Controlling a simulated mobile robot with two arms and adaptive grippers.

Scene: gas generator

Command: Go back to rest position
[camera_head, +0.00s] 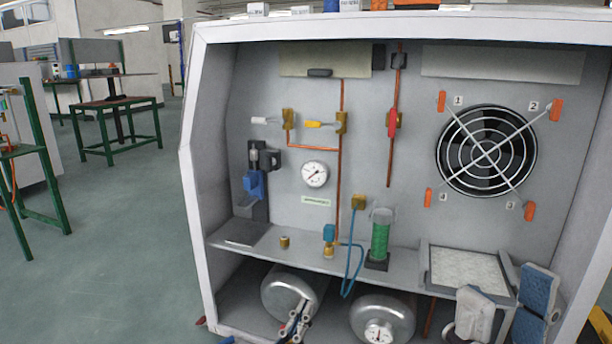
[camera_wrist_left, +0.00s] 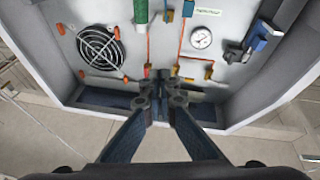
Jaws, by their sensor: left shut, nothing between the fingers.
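My left gripper (camera_head: 297,318) is in front of the left silver tank (camera_head: 284,291) at the bottom of the cabinet (camera_head: 190,150) in the head view. In the left wrist view its fingers (camera_wrist_left: 157,90) are shut together, with nothing between them. They point at the cabinet, which shows upside down there. At the lower right of the head view, blue and pale grey parts (camera_head: 538,290) stand before the cabinet edge. They may belong to my right arm, but no clear fingertips show, so I cannot tell the state of the right gripper.
The cabinet holds a gauge (camera_head: 315,174), a fan (camera_head: 486,150), a green cylinder (camera_head: 380,238), valves and copper pipes. A pale panel (camera_head: 467,270) sits in a frame at the shelf's right. A second tank (camera_head: 383,316) lies below. Open floor (camera_head: 110,230) is at the left.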

